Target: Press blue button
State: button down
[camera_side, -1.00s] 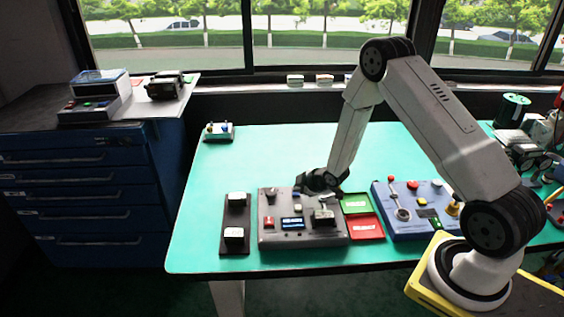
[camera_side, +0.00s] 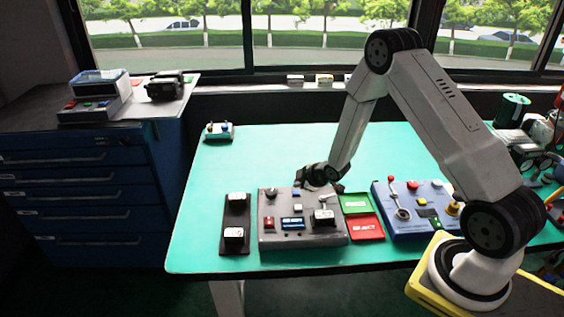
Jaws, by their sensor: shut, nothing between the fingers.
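A grey control box (camera_side: 327,238) sits on the green table, with a small display, a red button (camera_side: 269,223), a knob and a lever on its top. A small blue button (camera_side: 297,193) shows near its back edge. My gripper (camera_side: 303,183) is shut and empty, just behind and above that button. The fingertips are small and dark here; I cannot tell whether they touch it, but a slight gap seems to show.
Green and red trays (camera_side: 365,229) lie right of the box, then a blue control panel (camera_side: 400,231) with a lever and buttons. A dark plate with two blocks (camera_side: 235,218) stands left.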

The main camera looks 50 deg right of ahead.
aim_at(298, 193)
jog(key=shift+r, duration=2.3)
jog(key=s+a+r+m+g, duration=0.3)
jog(key=s+a, duration=0.4)
jog(key=s, duration=0.3)
jog(key=s+a+r+m+g, duration=0.3)
jog(key=s+a+r+m, duration=0.2)
jog(key=s, duration=0.5)
notch_tip(298, 193, up, 3)
jog(key=shift+a+r+g, duration=0.2)
jog(key=shift+a+g, duration=0.1)
jog(key=shift+a, duration=0.9)
